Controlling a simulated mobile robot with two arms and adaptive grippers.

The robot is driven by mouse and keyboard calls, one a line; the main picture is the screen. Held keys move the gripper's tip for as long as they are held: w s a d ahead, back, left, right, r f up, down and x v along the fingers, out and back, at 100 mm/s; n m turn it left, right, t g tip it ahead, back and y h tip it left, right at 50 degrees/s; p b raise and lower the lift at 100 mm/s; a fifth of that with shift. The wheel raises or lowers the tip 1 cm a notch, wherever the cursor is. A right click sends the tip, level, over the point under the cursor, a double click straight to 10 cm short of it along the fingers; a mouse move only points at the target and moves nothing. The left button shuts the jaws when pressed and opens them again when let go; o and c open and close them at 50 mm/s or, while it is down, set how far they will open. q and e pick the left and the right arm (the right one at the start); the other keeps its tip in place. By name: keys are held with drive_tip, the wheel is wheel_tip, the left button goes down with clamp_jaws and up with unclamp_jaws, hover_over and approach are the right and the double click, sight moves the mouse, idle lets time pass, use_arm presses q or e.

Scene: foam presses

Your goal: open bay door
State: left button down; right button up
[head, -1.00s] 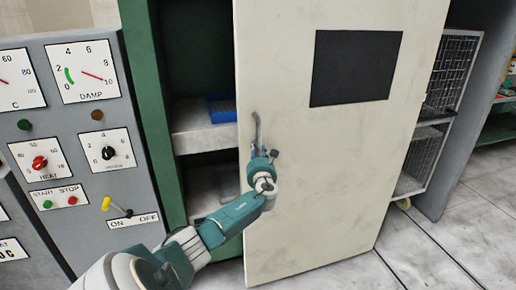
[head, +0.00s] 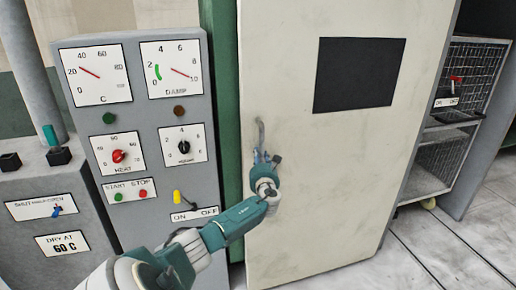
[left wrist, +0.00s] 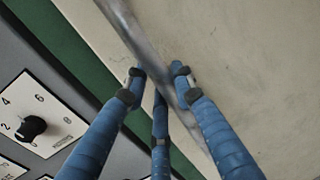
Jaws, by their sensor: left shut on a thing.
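The bay door (head: 330,180) is a tall, cream panel with a black rectangle. It stands upright in the middle of the head view. Its grey bar handle (head: 261,132) is near the left edge. My left gripper (head: 262,160) is shut on this handle, below its top end. In the left wrist view the blue fingers of the gripper (left wrist: 158,82) sit on both sides of the metal handle (left wrist: 150,45). No bay interior shows at the door's left edge. The hinge side detail is unclear. My right gripper is out of view.
A grey control panel (head: 150,130) with dials and a yellow-tipped lever stands left of the door, beside a green frame (head: 220,100). A lower grey console (head: 50,220) is at far left. A wire cage (head: 440,160) stands at right. Bare floor (head: 440,245) lies at lower right.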

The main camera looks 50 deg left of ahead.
use_arm(q)
drive_tip(key=shift+f, duration=0.1)
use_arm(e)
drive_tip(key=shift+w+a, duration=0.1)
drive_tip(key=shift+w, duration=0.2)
use_arm(q)
drive_tip(key=c, duration=1.4)
unclamp_jaws()
drive_tip(key=shift+c, duration=0.2)
drive_tip(key=v, duration=1.2)
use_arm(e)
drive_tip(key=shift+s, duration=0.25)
use_arm(q)
drive_tip(key=shift+f, duration=0.1)
